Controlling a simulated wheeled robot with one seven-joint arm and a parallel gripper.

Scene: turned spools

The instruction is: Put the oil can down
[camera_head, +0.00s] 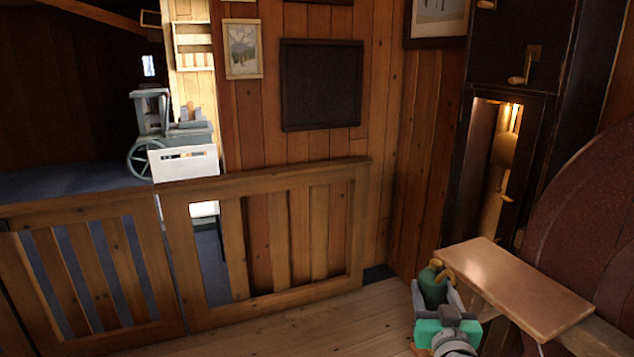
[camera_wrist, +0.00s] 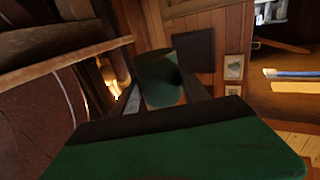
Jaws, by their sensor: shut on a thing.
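The oil can (camera_head: 433,287) is green with a brass-coloured spout or handle at its top. My gripper (camera_head: 438,296) is shut on it and holds it at the left end of a wooden bench top (camera_head: 515,285). In the head view I cannot tell whether the can touches the bench edge. In the wrist view the green can (camera_wrist: 158,78) sits between the two dark fingers of my gripper (camera_wrist: 160,98); its lower part is hidden behind my gripper's body.
A wooden railing (camera_head: 270,240) runs across the left and middle. A tall dark cabinet (camera_head: 510,110) with a lit opening stands behind the bench. A large dark red round shape (camera_head: 590,210) is at the right. Plank floor (camera_head: 290,335) between railing and bench is clear.

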